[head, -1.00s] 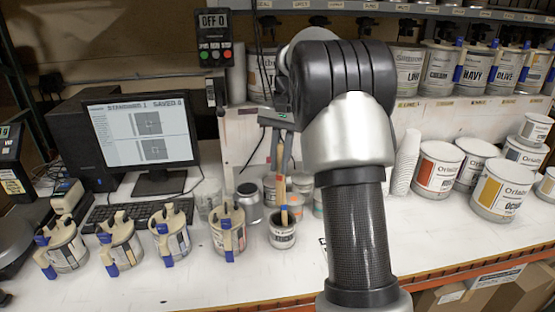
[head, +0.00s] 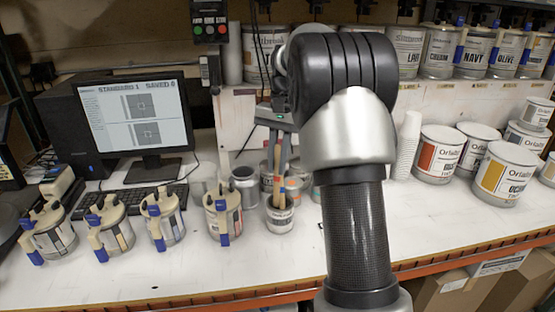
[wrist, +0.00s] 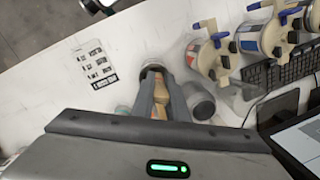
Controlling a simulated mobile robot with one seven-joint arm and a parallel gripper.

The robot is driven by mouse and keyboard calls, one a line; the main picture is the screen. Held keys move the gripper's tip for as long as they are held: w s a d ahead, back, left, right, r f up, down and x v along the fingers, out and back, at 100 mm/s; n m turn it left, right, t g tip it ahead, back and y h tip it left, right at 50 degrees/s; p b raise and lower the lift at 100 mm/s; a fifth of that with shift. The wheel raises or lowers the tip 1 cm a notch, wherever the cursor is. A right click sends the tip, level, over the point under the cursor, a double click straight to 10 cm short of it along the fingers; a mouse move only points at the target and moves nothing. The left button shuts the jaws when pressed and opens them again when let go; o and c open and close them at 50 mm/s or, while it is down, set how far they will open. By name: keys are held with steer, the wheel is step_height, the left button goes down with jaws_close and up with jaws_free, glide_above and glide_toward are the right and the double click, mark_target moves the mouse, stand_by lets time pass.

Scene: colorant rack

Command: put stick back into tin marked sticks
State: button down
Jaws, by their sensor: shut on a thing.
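The tin (head: 280,222) is a small open can with a pale label, standing on the white bench below my gripper. Its label is too small to read. My gripper (head: 281,172) points down over the tin, shut on a tan wooden stick (head: 281,188). The stick is roughly upright, with its lower end at or inside the tin's mouth; how deep is unclear. In the wrist view the stick (wrist: 159,106) lies between the two grey fingers (wrist: 160,98), with the tin's rim (wrist: 152,69) just beyond the fingertips.
A grey metal can (head: 244,186) stands close left of the tin. Several lidded cans with blue-tipped handles (head: 222,215) line the bench to the left. White cups (head: 406,145) and large paint cans (head: 438,154) stand to the right. The bench front is clear.

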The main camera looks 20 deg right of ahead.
mark_target(277, 186)
steer(key=shift+w+f+b, duration=0.25)
steer(key=shift+f+b, duration=0.3)
steer(key=shift+f, duration=1.1)
steer(key=shift+w+f+b, duration=0.2)
steer(key=shift+f+b, duration=0.35)
steer(key=shift+f, duration=1.05)
steer(key=c, duration=1.7)
jaws_free()
steer(key=shift+o, duration=0.2)
step_height(277, 186, up, 17)
steer(key=d+p, duration=0.2)
steer(key=p, duration=0.1)
steer(key=shift+w+d+r, duration=0.15)
steer(key=shift+w, duration=0.1)
